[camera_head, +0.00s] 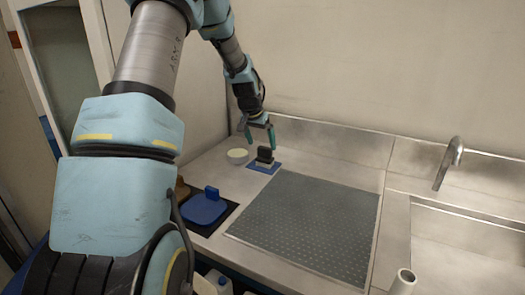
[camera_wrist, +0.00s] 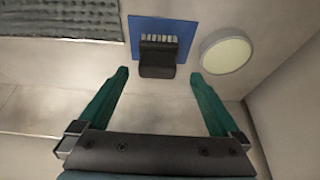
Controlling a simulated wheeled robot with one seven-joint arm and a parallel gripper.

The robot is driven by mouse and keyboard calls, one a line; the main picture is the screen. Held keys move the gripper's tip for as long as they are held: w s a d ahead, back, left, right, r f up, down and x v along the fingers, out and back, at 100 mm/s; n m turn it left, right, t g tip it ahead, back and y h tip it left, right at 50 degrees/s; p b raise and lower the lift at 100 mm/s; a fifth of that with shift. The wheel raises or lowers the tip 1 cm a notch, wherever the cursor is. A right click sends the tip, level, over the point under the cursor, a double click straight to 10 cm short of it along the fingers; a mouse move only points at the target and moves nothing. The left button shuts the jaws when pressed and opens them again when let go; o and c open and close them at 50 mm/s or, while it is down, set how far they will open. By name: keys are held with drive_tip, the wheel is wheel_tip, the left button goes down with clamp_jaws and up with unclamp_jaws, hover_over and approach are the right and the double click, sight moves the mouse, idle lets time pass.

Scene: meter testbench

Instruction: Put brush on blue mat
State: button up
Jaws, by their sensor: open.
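The brush (camera_head: 265,155), with a dark handle and pale bristles, stands on the small blue mat (camera_head: 255,168) on the counter. My gripper (camera_head: 259,133) is above and just behind the brush. In the wrist view its two green fingers (camera_wrist: 160,80) are spread wide, with nothing between them but the handle's end beyond the tips. The fingers appear apart from the brush.
A round white dish (camera_head: 237,156) sits left of the mat; it also shows in the wrist view (camera_wrist: 226,52). A blue dustpan-like object (camera_head: 205,208) lies on a dark mat. A grey textured mat (camera_head: 305,225) covers the middle counter. A tap (camera_head: 449,163) and sink are at right.

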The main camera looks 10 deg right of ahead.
drive_tip(key=b+v, duration=0.2)
drive_tip(key=v, duration=0.6)
drive_tip(key=s+a+f+n+y, duration=0.1)
drive_tip(key=s+a+f+n, duration=0.1)
drive_tip(key=s+a, duration=0.3)
drive_tip(key=s+a+f+n+g, duration=0.1)
drive_tip(key=s+a, duration=0.5)
drive_tip(key=s, duration=0.6)
drive_tip(key=s+a+f+n+g+y, duration=0.1)
drive_tip(key=s+a+f+n, duration=0.1)
drive_tip(key=s+a, duration=0.4)
drive_tip(key=s+n, duration=0.1)
drive_tip(key=s, duration=0.2)
drive_tip(key=shift+s+f+y, duration=0.2)
drive_tip(key=shift+f+y, duration=0.1)
drive_tip(key=shift+f, duration=0.05)
drive_tip(key=shift+a, duration=0.15)
